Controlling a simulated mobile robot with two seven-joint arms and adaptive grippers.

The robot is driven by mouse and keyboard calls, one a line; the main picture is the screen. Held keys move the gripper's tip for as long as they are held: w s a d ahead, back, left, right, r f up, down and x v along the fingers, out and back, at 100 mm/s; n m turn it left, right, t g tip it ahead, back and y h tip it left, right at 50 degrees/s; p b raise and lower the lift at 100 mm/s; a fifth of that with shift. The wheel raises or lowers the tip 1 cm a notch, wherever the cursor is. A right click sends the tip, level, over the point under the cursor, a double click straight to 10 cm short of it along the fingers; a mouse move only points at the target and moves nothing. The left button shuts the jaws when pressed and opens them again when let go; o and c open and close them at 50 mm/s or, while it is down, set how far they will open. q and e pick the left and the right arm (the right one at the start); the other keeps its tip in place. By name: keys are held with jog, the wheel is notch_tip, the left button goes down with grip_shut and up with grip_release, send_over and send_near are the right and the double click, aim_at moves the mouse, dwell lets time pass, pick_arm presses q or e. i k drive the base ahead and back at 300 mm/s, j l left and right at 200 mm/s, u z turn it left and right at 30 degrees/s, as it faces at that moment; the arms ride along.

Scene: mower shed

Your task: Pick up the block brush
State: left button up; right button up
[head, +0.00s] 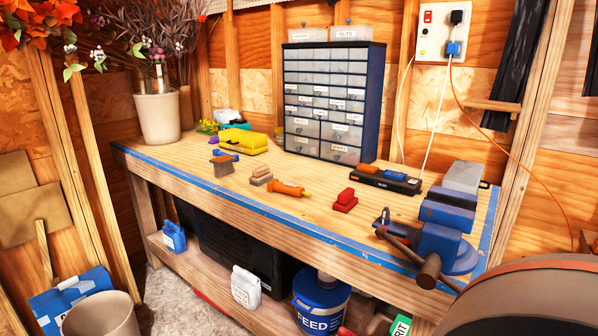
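Several small block-shaped items lie on the wooden workbench (205,184), and I cannot tell for certain which is the block brush. One has a tan wooden-looking top over a grey lower part (261,176) and lies near the middle of the bench, left of an orange-yellow tool (288,188). Another, a brown and grey block (221,162), sits farther left. A red stepped block (345,201) lies to the right, near the front edge. Neither of my grippers is in the head view.
A blue vise (447,217) is at the bench's right end. A drawer cabinet (333,98), yellow case (244,141) and flower pot (157,116) stand toward the back and left. The bench front is mostly clear.

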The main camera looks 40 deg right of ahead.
aim_at(260, 174)
jog(key=i+j+z, duration=0.1)
jog(key=i+z, duration=0.15)
jog(key=z, duration=0.2)
jog(key=i+j+z, duration=0.15)
jog(key=z, duration=0.35)
jog(key=i+j+z, duration=0.25)
jog(key=z, duration=0.2)
jog(key=i+j+z, duration=0.15)
jog(key=j+z, duration=0.3)
jog(key=i+j+z, duration=0.1)
jog(key=z, duration=0.35)
jog(key=k+j, duration=0.05)
jog(key=j, duration=0.05)
